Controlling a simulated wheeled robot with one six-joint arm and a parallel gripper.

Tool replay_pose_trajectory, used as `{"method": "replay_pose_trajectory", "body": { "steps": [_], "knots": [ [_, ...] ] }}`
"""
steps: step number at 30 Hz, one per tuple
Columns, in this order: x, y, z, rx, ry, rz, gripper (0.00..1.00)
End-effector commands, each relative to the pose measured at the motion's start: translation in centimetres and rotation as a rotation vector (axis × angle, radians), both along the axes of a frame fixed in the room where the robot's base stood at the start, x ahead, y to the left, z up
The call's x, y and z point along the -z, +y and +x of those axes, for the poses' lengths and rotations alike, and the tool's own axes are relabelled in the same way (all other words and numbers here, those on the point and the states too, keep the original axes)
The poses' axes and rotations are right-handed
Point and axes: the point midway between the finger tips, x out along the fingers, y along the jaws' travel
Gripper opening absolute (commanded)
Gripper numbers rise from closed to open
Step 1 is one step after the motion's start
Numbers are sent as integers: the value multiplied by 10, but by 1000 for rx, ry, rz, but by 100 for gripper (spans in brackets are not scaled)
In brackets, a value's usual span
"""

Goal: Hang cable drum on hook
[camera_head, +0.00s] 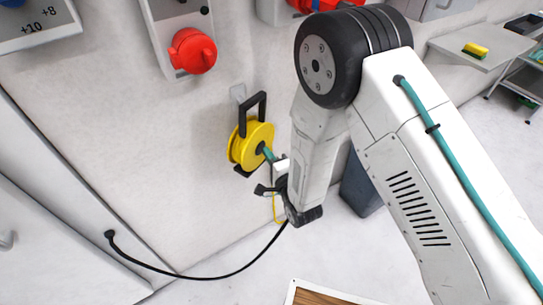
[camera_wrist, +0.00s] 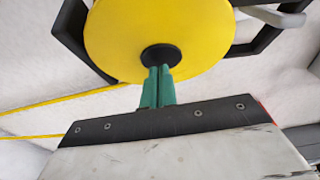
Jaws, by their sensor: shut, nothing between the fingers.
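The yellow cable drum (camera_head: 243,148) with its black frame is up against the white wall, clear of the floor. Its black handle (camera_head: 261,105) points upward beside a pale hook plate (camera_head: 238,91) on the wall. In the wrist view, the drum's yellow face (camera_wrist: 115,40) and black hub fill the upper middle. A grey hook-like bar (camera_wrist: 282,17) shows at the black handle; the exact contact is unclear. My gripper (camera_head: 265,152) has its teal fingers together at the drum's hub. In the wrist view, the shut fingertips (camera_wrist: 159,70) overlap the hub, with nothing between them.
A red socket (camera_head: 193,51) is on a wall panel above left of the drum. A black cable (camera_head: 205,278) runs from the left cabinet toward my wrist. A dark bin (camera_head: 358,185) stands behind my arm. A wooden-topped surface (camera_head: 325,295) is at the bottom.

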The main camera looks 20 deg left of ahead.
Motion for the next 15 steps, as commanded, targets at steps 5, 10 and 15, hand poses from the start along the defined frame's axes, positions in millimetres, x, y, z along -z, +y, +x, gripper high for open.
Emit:
{"method": "replay_pose_trajectory", "body": {
  "steps": [5,10,15],
  "knots": [
    [0,5,0,-1,-1,1,0],
    [-1,28,1,-2,-2,2,0],
    [0,30,2,0,-1,1,0]
  ]
}}
